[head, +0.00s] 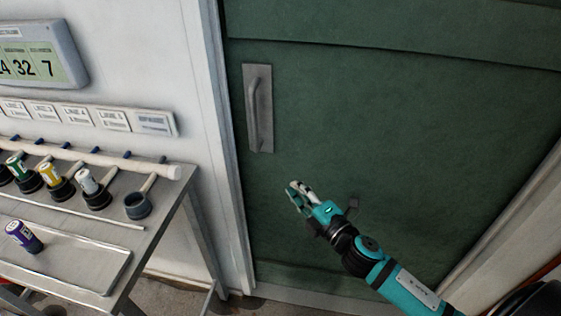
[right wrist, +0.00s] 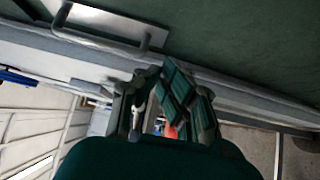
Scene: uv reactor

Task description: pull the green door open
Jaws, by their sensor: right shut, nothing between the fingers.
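The green door (head: 400,130) fills the right of the head view and looks closed in its frame. Its grey bar handle (head: 254,102) stands upright on a metal plate at the door's left side. The handle also shows at the upper left of the right wrist view (right wrist: 105,38). My right gripper (head: 293,189) is in front of the door, below and to the right of the handle and apart from it. Its fingers are shut with nothing between them; they also show in the right wrist view (right wrist: 160,92). My left gripper is not in view.
A metal table (head: 160,215) stands to the left with a tray (head: 85,265), a purple-labelled vial (head: 24,237) and a row of capped vials in black holders. A display panel (head: 35,55) is on the white wall. The space before the handle is clear.

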